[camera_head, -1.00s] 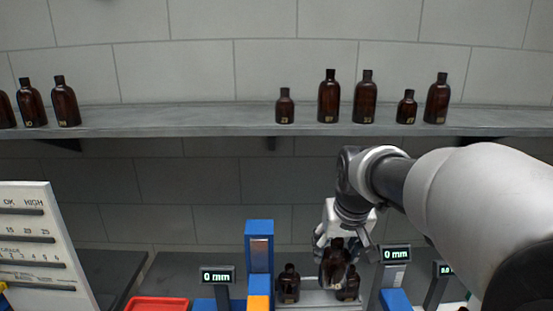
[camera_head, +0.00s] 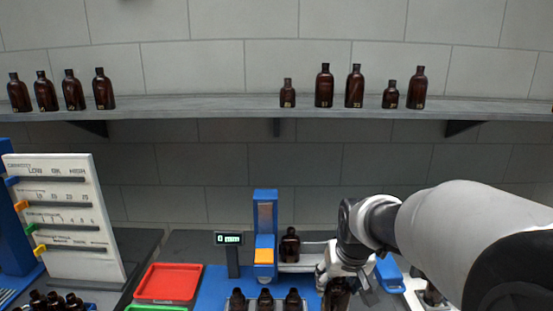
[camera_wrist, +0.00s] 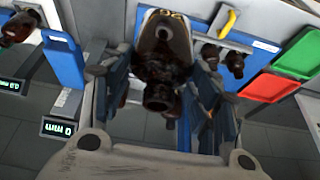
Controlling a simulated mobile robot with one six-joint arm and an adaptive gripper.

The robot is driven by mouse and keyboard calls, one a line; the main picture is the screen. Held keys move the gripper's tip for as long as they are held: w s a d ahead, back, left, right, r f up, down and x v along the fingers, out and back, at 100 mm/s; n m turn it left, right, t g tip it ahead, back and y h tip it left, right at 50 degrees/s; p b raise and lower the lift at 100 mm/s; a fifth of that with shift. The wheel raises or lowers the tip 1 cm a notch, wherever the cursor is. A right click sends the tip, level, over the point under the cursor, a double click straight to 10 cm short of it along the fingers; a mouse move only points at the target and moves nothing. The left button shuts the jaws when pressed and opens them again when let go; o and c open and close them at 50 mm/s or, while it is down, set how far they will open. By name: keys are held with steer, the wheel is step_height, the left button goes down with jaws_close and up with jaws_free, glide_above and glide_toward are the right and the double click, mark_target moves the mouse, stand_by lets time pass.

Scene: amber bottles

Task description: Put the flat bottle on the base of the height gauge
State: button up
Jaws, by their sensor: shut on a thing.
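My gripper (camera_head: 338,282) is shut on a dark amber bottle (camera_head: 337,299), low in the head view and right of the height gauge. In the wrist view the held bottle (camera_wrist: 163,55) lies between both fingers (camera_wrist: 162,85), neck toward the camera. How flat its body is cannot be told. The height gauge is a blue column (camera_head: 265,212) with an orange-faced block (camera_head: 264,255). Blue surface (camera_head: 210,286) spreads at its foot; whether all of it is the gauge's base is unclear. The gauge's display (camera_head: 228,239) stands to the left.
Several amber bottles (camera_head: 265,299) stand in front of the gauge. Another bottle (camera_head: 289,245) stands on a pale rack (camera_head: 315,252) behind it. A red tray (camera_head: 170,282) and a white slotted board (camera_head: 65,215) are left. A wall shelf (camera_head: 220,107) carries more bottles.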

steer(key=s+f+b, duration=0.3)
steer(key=s+f, duration=0.1)
steer(key=f, duration=0.7)
steer(key=s+f+b, duration=0.4)
steer(key=f, duration=0.8)
steer(key=shift+s, duration=0.35)
steer(key=shift+d, duration=0.2)
